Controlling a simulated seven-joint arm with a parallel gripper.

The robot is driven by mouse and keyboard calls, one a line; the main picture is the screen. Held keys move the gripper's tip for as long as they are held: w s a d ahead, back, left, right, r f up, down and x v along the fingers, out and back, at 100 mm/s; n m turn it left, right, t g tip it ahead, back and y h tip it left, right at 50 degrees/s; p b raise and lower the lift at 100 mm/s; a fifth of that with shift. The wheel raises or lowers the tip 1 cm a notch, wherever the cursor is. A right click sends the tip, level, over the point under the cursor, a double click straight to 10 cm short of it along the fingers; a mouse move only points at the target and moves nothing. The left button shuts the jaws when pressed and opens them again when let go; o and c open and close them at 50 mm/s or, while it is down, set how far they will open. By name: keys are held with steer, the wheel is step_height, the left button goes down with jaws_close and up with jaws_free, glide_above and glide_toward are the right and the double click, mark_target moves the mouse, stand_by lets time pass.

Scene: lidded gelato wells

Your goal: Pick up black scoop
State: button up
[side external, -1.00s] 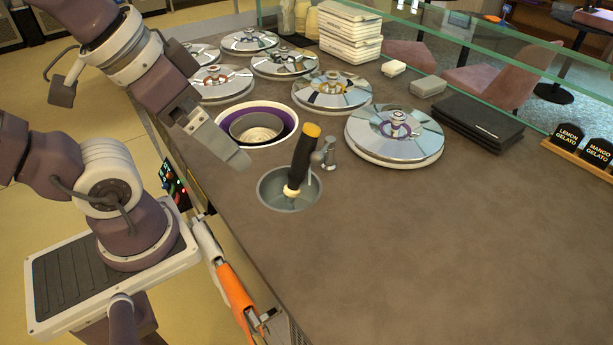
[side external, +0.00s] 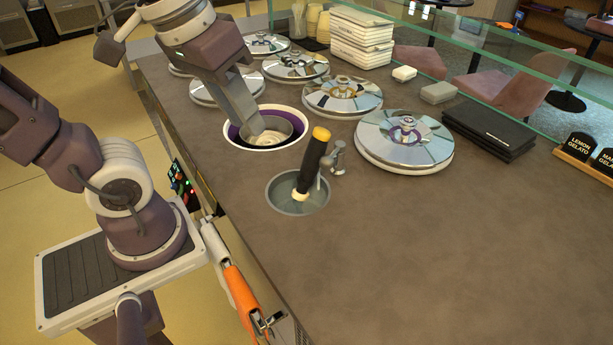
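The black scoop (side external: 315,162) has a black handle with a yellow end cap. It stands tilted in the round sink well (side external: 283,207), handle up, with its lower end inside the well. My gripper (side external: 257,128) points down over the open gelato well (side external: 237,140), behind and to the left of the scoop and apart from it. I see its grey fingers edge-on, so their opening cannot be told. Nothing shows held in it.
A small metal tap (side external: 338,160) stands right beside the scoop. Shiny round lids (side external: 405,140) cover several wells behind. Black folders (side external: 490,130), white boxes (side external: 360,40) and a glass guard (side external: 500,75) lie beyond. The front right counter (side external: 430,260) is clear.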

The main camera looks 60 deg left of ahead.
steer(key=w+a+n+g, duration=0.2)
steer(key=w+n+g, duration=0.3)
steer(key=w, duration=0.4)
steer(key=n+g, duration=0.3)
steer(key=n, duration=0.6)
glide_above(323, 134)
steer(key=w, duration=0.2)
steer(key=shift+y, duration=0.3)
steer(key=f, duration=0.6)
steer(key=shift+s+a+f, duration=0.15)
steer(key=shift+a+f, duration=0.15)
steer(key=shift+f, duration=0.35)
steer(key=x, duration=0.6)
steer(key=shift+s+d+f, duration=0.1)
steer(key=shift+d+f, duration=0.25)
steer(key=shift+f, duration=0.05)
jaws_close()
